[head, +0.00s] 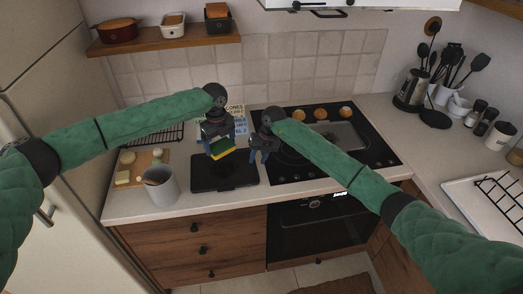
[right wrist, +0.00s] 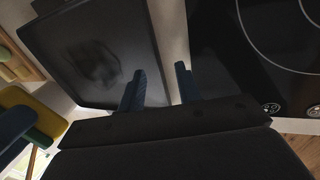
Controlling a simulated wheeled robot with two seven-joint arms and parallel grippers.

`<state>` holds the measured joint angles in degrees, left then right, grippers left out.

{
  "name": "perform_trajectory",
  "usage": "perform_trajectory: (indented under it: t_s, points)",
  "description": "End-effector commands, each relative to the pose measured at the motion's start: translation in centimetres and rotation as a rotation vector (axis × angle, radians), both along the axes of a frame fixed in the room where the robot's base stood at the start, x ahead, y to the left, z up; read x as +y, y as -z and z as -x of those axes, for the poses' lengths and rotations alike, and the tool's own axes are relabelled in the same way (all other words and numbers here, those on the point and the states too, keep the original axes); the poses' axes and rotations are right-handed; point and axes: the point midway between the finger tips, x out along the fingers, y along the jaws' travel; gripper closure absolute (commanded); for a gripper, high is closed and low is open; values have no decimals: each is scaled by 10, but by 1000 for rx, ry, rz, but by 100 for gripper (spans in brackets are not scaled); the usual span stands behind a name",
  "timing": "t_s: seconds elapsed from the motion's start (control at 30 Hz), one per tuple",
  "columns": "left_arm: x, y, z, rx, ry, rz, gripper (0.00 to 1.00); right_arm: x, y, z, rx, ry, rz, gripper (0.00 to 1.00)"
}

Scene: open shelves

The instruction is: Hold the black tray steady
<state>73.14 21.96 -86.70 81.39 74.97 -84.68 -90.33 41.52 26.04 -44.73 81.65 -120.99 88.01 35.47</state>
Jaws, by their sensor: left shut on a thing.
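The black tray (head: 239,182) lies flat on the counter left of the hob. In the right wrist view the tray (right wrist: 60,45) shows a dark smudge on its surface. My left gripper (head: 220,146) is shut on a yellow and green sponge (head: 222,153), held over the back of the tray. The sponge also shows at the left of the right wrist view (right wrist: 14,98). My right gripper (head: 261,156) is by the tray's right side. Its two blue fingers (right wrist: 159,88) are apart, with the tray's right edge seen between them; I cannot tell whether they touch it.
A grey canister (head: 161,187) stands left of the tray. A cutting board (head: 128,178) with food pieces lies further left. The black hob (head: 345,165), with a pan (head: 343,136) and several buns at its back, is on the right. A colourful sign (head: 236,114) stands behind.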

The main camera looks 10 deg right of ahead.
Motion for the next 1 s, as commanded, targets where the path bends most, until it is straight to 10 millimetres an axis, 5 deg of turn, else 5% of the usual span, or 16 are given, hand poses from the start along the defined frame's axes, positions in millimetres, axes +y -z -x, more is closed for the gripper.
perform_trajectory:
  t_s: [0.53,0.7,1.0]
  points:
    - [0,0,0,0,0,0,33,5,17,0,1,1,0,66]
    - [0,0,0,0,0,0,33,5,17,0,1,1,0,100]
    - [0,0,0,0,0,0,33,5,18,1,2,0,1,100]
